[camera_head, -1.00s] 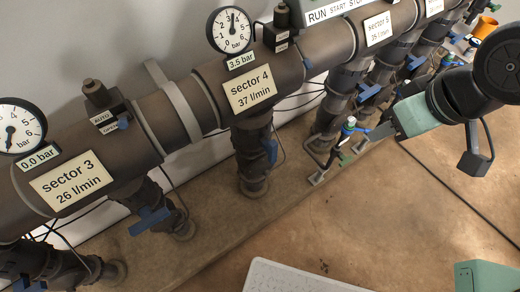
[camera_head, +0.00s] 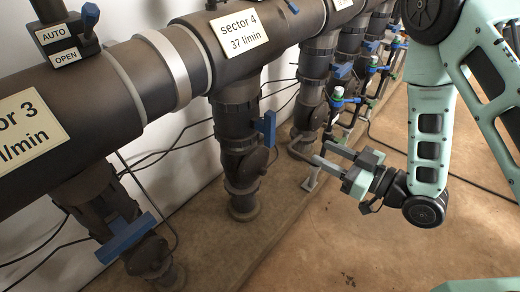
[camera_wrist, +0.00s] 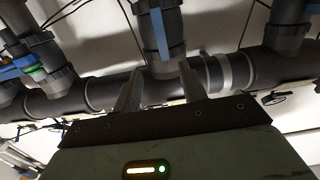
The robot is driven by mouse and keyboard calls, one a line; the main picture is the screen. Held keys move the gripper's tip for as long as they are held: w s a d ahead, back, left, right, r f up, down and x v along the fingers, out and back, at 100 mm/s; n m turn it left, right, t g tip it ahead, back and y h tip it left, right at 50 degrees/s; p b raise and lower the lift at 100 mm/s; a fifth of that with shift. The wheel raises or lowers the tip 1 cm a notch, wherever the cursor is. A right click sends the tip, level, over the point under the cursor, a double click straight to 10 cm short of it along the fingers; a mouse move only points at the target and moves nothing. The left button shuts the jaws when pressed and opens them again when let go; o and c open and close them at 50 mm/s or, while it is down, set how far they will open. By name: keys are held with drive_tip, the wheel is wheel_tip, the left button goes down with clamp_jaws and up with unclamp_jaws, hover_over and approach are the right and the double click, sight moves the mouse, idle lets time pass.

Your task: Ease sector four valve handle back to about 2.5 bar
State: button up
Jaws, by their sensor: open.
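The sector 4 valve handle (camera_head: 267,128) is a blue lever on the dark vertical pipe under the sector 4 label (camera_head: 238,31), which reads 37 l/min. It stands roughly upright along the pipe. My gripper (camera_head: 320,152) is to its right and a little lower in the head view, apart from it, its fingers open and empty, pointing left. In the wrist view, which looks upside down, a blue handle (camera_wrist: 160,33) that appears to be the same one lies beyond my spread fingers (camera_wrist: 160,68). The sector 4 gauge is out of view.
The sector 3 blue handle (camera_head: 126,236) sits turned across its pipe at lower left. Other risers with blue handles and small taps (camera_head: 337,96) stand behind my gripper. Thin black cables run along the wall. The brown floor (camera_head: 300,240) in front is clear.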

sight(273, 129)
drive_tip(key=b+x, duration=0.3)
drive_tip(key=x, duration=0.5)
drive_tip(key=b+x, duration=0.2)
drive_tip(key=x, duration=0.7)
drive_tip(key=shift+s+r+b, duration=0.2)
drive_tip(key=shift+b, duration=0.2)
clamp_jaws()
